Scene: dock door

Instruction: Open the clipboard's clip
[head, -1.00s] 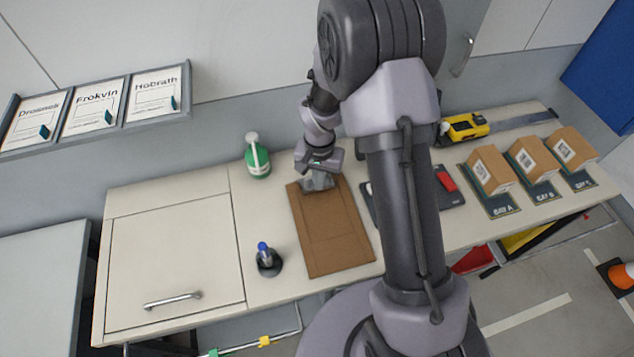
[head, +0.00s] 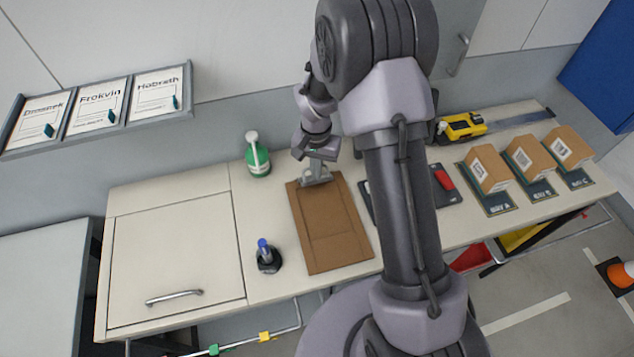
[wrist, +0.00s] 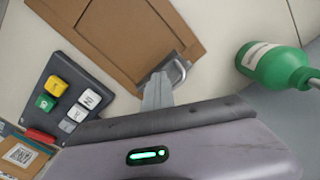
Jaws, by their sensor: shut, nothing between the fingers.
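The brown clipboard (head: 335,232) lies flat on the worktop, and it also shows in the wrist view (wrist: 125,32). Its metal clip (wrist: 178,68) is at the board's far end, with a wire loop that shows in the wrist view. My gripper (head: 317,178) is above that far end, pointing down. In the wrist view its shut fingers (wrist: 157,92) reach up to the clip and overlap it in the picture. I cannot tell whether they touch it. Nothing is between the fingers.
A green bottle (head: 257,158) stands left of the clipboard's far end. A pen in a dark holder (head: 268,260) is left of its near end. A dark pad with coloured buttons (wrist: 70,98) lies to its right, partly behind my arm. Boxes (head: 488,168) stand farther right.

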